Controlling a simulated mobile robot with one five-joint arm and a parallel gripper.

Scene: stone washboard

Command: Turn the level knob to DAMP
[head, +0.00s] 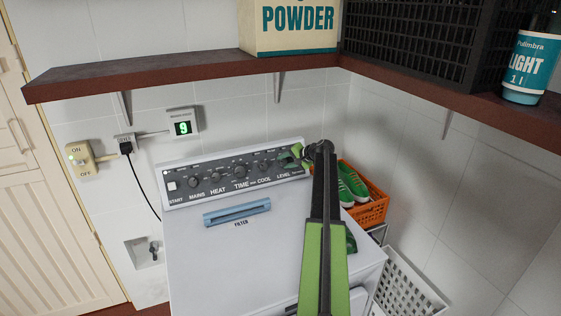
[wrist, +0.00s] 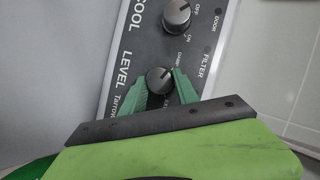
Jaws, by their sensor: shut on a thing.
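The level knob (wrist: 159,80) is a dark round knob with a white pointer mark, on the dryer's dark control panel beside the word LEVEL. In the wrist view the green fingers of my gripper (wrist: 162,92) stand on both sides of it and are shut on it. The word DAMP shows beside the knob's upper right. The lower part of its scale is partly hidden by the fingers. In the head view my gripper (head: 294,157) is at the right end of the control panel (head: 235,174), and the level knob is hidden behind it.
The cool knob (wrist: 176,13) is next to the level knob. A brown shelf (head: 180,77) runs above the dryer (head: 230,260). An orange basket (head: 368,211) with green shoes stands right of the panel, close to my arm. A white basket (head: 405,285) is lower right.

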